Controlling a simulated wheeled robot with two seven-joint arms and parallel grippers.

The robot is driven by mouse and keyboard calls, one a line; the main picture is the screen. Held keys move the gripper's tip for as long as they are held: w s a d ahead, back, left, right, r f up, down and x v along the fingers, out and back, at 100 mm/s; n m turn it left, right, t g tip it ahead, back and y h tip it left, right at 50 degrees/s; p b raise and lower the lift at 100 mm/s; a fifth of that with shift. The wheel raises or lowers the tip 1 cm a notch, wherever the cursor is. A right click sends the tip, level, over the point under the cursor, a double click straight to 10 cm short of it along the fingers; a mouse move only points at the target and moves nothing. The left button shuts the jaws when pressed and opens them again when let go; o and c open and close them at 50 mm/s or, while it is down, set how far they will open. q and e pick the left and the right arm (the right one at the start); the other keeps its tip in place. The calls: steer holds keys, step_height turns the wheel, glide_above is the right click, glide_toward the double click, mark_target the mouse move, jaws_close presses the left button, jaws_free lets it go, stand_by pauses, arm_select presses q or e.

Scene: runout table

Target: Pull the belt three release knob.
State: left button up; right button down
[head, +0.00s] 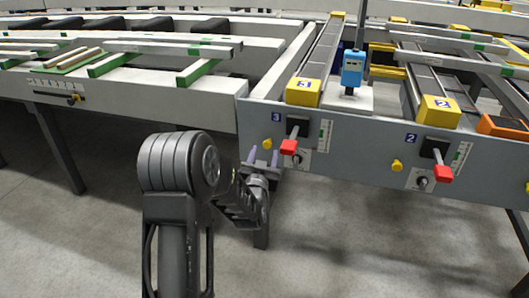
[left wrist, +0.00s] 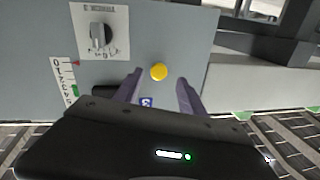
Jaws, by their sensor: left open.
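The belt three release knob (head: 267,144) is a small round yellow knob on the grey front panel, just below the blue "3" label (head: 276,116). In the left wrist view the yellow knob (left wrist: 159,72) shows between the tips of my left gripper (left wrist: 160,80), with a gap on each side. My left gripper (head: 263,158) is open and empty, its two purple fingers pointing at the panel just below the knob in the head view. How far the tips are from the panel is hard to tell. My right gripper is not in view.
Right of the knob are a red-handled lever (head: 289,147), a dark rotary switch (head: 297,159) and a scale strip (head: 325,136). Belt two has its own yellow knob (head: 397,165) and red lever (head: 443,173). The panel's left edge is close to the knob. The floor below is clear.

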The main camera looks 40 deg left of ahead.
arm_select(q)
steer(key=v, duration=0.6)
steer(key=shift+s+p, duration=0.15)
steer(key=shift+p, duration=0.25)
steer(key=shift+d, duration=0.1)
